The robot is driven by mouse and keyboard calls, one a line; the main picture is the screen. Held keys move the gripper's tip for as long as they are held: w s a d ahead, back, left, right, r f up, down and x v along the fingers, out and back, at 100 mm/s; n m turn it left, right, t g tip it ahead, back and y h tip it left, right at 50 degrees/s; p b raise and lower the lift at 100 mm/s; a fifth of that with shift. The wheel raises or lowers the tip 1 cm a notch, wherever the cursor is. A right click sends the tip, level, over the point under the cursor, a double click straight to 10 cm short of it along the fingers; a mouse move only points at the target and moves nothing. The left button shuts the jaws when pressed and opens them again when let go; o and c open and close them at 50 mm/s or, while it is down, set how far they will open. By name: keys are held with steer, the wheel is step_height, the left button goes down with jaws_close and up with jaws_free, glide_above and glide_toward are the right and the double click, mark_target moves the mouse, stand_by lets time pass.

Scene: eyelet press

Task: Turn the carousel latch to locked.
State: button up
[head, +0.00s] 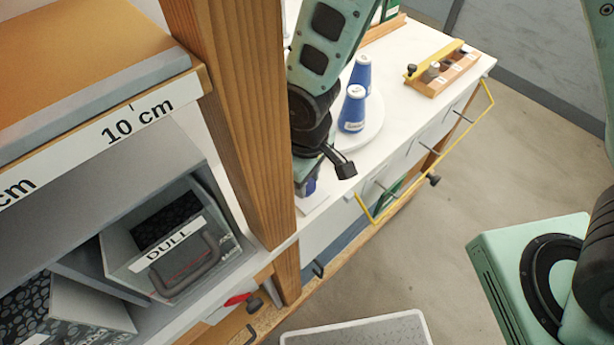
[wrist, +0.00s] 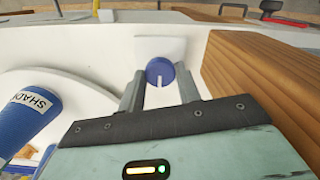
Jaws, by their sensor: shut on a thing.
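The latch is a round blue knob (wrist: 160,72) with a white line, set by a pale square plate (wrist: 172,47) on the white bench top. In the wrist view the line points down the picture, toward my gripper's body. My gripper (wrist: 161,90) has a finger on each side of the knob and is shut on it. In the head view my gripper (head: 306,180) is low over the bench edge beside the wooden post, with a bit of blue below it. The carousel (head: 374,127) is a white disc bearing blue cones (head: 352,109); one labelled cone (wrist: 28,112) shows in the wrist view.
A wooden post (head: 235,120) stands close beside my arm, and shows at the right of the wrist view. A yellow rail (head: 425,167) and hooks run along the bench front. A wooden rack (head: 445,70) stands farther back. A bin labelled DULL (head: 170,245) sits on the shelf at left.

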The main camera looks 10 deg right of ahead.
steer(key=o, duration=1)
steer(key=shift+c, duration=0.2)
steer(key=shift+r, duration=0.1)
step_height(320, 180, up, 17)
steer(key=shift+b, duration=0.45)
steer(key=shift+r, duration=0.1)
